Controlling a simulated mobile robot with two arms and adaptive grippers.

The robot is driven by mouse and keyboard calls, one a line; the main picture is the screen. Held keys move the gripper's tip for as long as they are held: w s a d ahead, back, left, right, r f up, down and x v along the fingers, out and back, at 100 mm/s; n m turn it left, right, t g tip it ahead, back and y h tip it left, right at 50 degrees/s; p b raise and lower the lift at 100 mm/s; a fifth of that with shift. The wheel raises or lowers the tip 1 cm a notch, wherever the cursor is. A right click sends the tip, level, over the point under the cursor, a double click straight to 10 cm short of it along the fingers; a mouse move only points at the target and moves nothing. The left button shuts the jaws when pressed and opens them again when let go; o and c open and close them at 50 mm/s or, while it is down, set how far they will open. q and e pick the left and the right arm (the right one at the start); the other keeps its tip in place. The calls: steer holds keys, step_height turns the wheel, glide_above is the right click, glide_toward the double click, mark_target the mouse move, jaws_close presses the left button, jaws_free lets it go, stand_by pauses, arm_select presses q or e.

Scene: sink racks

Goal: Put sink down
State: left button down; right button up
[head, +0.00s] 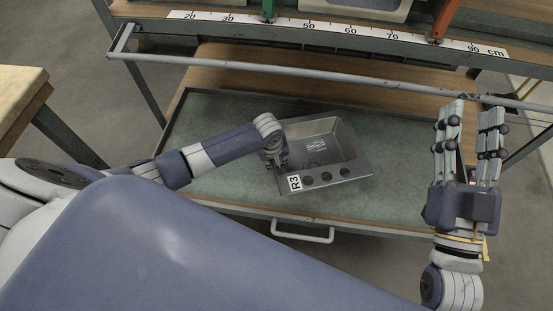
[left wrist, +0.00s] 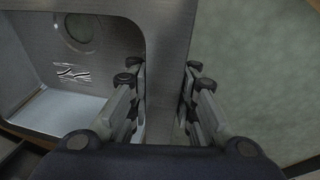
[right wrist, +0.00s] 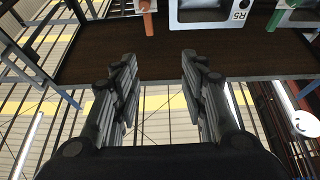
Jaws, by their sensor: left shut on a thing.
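A grey metal sink (head: 345,143) labelled R3, with a row of round holes along its near edge, is over the green-topped shelf (head: 215,120). I cannot tell whether it touches the surface. My left gripper (head: 277,160) is shut on the sink's left rim. In the left wrist view my left gripper (left wrist: 160,75) has its fingers on either side of the sink's rim (left wrist: 165,35); the basin is at left and the green surface at right. My right gripper (head: 470,105) is open and empty, off the shelf's right side. Its fingers also stand apart in the right wrist view (right wrist: 160,60).
A metal rail (head: 300,75) and a ruler strip (head: 340,28) run across the rack behind the sink. A pull handle (head: 302,235) is on the shelf's front edge. Another sink (right wrist: 212,12), labelled R5, shows in the right wrist view. A wooden table (head: 20,90) stands at left.

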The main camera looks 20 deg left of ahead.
arm_select(q)
steer(key=c, duration=1.9)
jaws_free()
steer(key=shift+s+f, duration=0.2)
steer(key=shift+f, duration=0.05)
steer(key=o, duration=0.5)
steer(key=shift+o, duration=0.2)
steer(key=shift+w+r, duration=0.1)
steer(key=shift+r, duration=0.1)
